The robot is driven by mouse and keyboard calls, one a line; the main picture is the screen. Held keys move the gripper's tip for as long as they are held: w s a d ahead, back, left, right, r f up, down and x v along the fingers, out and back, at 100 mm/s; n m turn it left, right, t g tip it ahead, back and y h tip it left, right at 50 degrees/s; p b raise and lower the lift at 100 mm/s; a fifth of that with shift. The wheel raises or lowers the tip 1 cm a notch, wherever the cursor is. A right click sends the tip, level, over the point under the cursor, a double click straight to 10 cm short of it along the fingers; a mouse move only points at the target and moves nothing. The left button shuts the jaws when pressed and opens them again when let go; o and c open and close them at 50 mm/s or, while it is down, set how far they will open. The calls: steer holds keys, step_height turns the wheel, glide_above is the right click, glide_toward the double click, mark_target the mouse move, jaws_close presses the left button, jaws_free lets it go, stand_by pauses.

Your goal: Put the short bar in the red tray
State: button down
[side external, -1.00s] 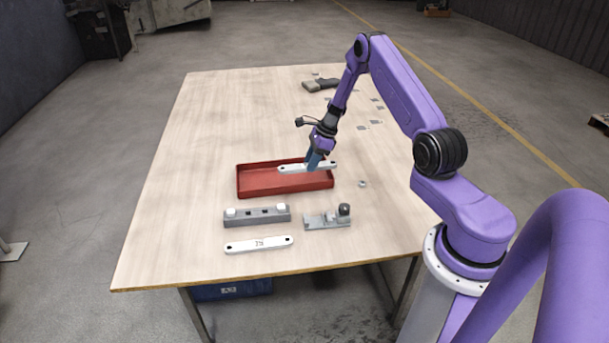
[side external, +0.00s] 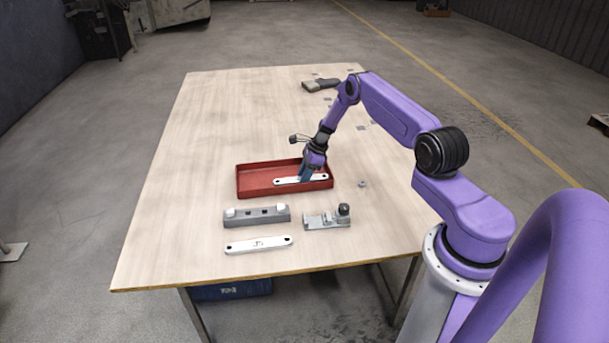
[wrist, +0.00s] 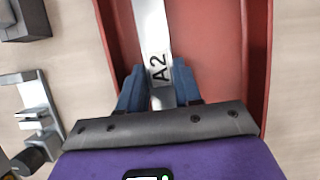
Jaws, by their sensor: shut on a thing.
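The short bar, a pale flat bar with a hole near each end (side external: 288,181), is inside the red tray (side external: 252,172), low at or near its floor. In the wrist view the bar (wrist: 150,35) carries the mark "A2". My gripper (side external: 305,178) is shut on the bar toward its right part; its blue fingers (wrist: 160,88) sit on either side of it. Whether the bar touches the tray floor is hard to tell. The red tray also fills much of the wrist view (wrist: 225,45).
Another pale bar (side external: 258,245) lies near the table's front edge. A grey block with white pegs (side external: 262,216) and a metal fixture with a dark knob (side external: 322,220) stand in front of the tray. A nut (side external: 362,184) lies right of it. A dark tool (side external: 320,85) lies far back.

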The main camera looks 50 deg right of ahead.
stand_by(0.3)
steer(key=c, duration=0.8)
jaws_free()
steer(key=shift+f, duration=0.15)
